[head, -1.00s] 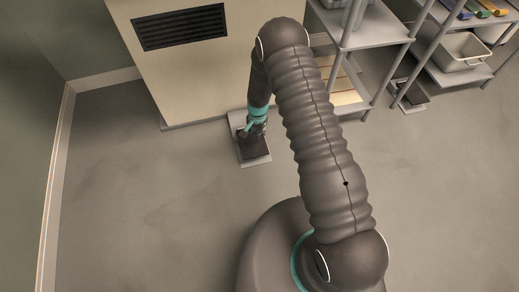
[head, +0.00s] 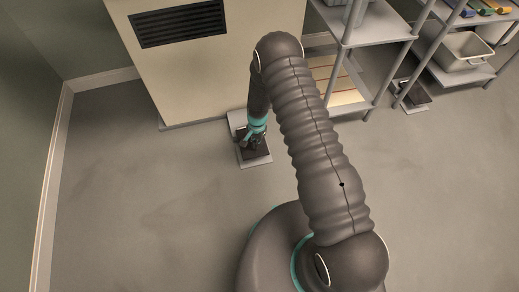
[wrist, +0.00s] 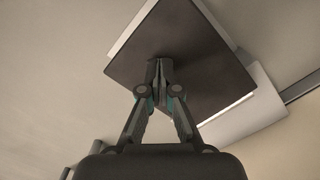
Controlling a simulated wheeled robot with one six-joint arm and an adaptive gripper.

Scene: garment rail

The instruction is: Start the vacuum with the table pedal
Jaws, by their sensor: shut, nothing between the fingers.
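A floor pedal (head: 258,156) with a dark plate on a light grey base lies at the foot of a beige cabinet. In the wrist view its dark plate (wrist: 205,60) fills the upper middle, with the light base (wrist: 250,118) showing past its edge. My gripper (head: 250,144) points down over the plate. In the wrist view its fingers (wrist: 160,64) are shut with nothing between them, and the tips appear at the plate's surface. I cannot tell whether they touch it or whether the plate is pressed down.
The beige cabinet (head: 175,75) with a dark vent (head: 180,24) stands behind the pedal. A grey shelf rack (head: 368,60) stands to the right. A second, similar pedal (head: 414,95) lies on the floor by the racks. The floor (head: 150,195) at left is clear.

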